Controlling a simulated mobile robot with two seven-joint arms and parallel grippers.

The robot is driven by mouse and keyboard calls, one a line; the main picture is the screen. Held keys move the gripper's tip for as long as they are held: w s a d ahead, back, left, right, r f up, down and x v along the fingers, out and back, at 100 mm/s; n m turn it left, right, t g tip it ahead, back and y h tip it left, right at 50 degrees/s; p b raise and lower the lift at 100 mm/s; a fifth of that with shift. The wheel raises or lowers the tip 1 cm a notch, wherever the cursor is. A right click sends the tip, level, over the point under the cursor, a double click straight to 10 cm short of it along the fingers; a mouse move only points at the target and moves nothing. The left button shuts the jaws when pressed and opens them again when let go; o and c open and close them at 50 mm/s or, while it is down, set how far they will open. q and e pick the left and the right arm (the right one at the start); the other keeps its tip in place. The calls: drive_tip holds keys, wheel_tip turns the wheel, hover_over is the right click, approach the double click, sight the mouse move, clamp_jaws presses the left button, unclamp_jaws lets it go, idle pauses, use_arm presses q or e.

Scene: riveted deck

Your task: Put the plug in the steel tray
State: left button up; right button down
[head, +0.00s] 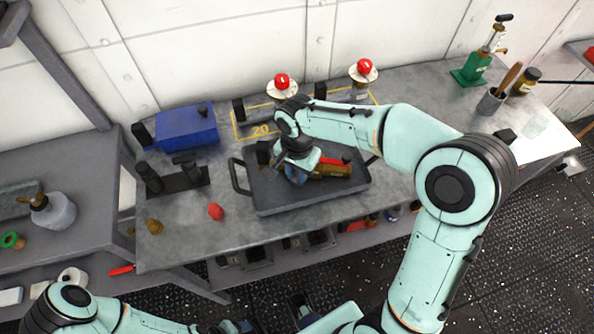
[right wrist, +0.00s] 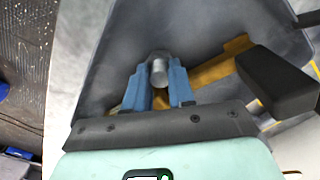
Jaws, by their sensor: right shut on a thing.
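The steel tray (head: 320,203) is a dark grey tray with side handles on the workbench. My right gripper (head: 296,176) points down over the left half of the tray's inside. In the right wrist view its blue fingers (right wrist: 158,88) are shut on a short grey cylinder with a rounded end (right wrist: 158,70), which seems to be the plug. The tray floor (right wrist: 130,40) shows behind it. Whether the plug touches the floor I cannot tell. In the head view my gripper hides the plug. My left gripper (head: 240,326) is at the bottom edge, mostly cut off.
A brass-coloured piece (head: 332,171) and a black block (right wrist: 275,80) lie in the tray. A red knob (head: 215,211) and a brass piece (head: 154,227) lie on the bench left of it. A blue box (head: 187,128) and red-topped fittings (head: 282,88) stand behind.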

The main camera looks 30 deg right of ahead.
sight(297, 174)
drive_tip(key=shift+f, duration=0.15)
drive_tip(key=c, duration=1)
unclamp_jaws()
drive_tip(key=shift+o, duration=0.2)
drive_tip(key=shift+r, duration=0.2)
wheel_tip(297, 174, up, 12)
drive_tip(key=p, duration=0.1)
drive_tip(key=shift+p, duration=0.4)
drive_tip(key=shift+f, duration=0.1)
